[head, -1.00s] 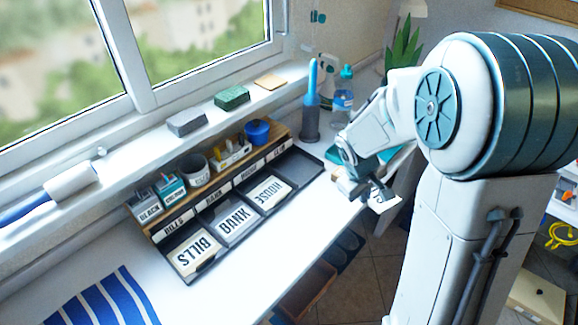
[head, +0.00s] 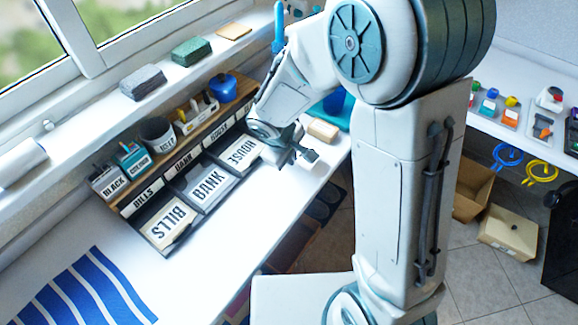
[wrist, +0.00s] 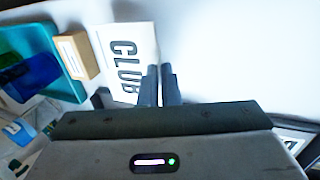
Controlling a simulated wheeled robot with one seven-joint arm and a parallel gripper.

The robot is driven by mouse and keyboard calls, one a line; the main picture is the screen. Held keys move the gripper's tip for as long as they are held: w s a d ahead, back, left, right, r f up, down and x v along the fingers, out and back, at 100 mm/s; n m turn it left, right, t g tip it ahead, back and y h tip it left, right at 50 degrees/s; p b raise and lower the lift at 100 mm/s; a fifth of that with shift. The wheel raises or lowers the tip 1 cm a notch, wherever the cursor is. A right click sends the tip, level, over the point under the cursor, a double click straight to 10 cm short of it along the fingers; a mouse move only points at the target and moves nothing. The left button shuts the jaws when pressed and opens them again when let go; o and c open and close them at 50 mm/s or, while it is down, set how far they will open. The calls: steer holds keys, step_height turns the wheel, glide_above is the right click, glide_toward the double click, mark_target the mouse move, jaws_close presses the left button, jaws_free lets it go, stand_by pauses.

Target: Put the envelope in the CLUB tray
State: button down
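The envelope (wrist: 122,50) is white with CLUB printed on it and shows in the wrist view left of the fingertips. My gripper (wrist: 160,86) is nearly closed, and the envelope's edge meets the fingers there. In the head view my gripper (head: 303,157) is above the table, right of the HOUSE tray. The CLUB tray, at the right end of the row, is hidden behind my arm in the head view.
The BILLS (head: 168,226), BANK (head: 209,186) and HOUSE (head: 242,153) envelopes lie in trays below the labelled rack. A tan box (head: 322,130) sits beside a teal tray (wrist: 58,38).

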steer(key=shift+f+b, duration=0.45)
steer(key=shift+f, duration=1.6)
steer(key=shift+f+b, duration=0.2)
steer(key=shift+b, duration=0.1)
steer(key=c, duration=1.6)
jaws_free()
steer(key=shift+r, duration=0.1)
steer(key=shift+c, duration=0.2)
steer(key=shift+r, duration=0.1)
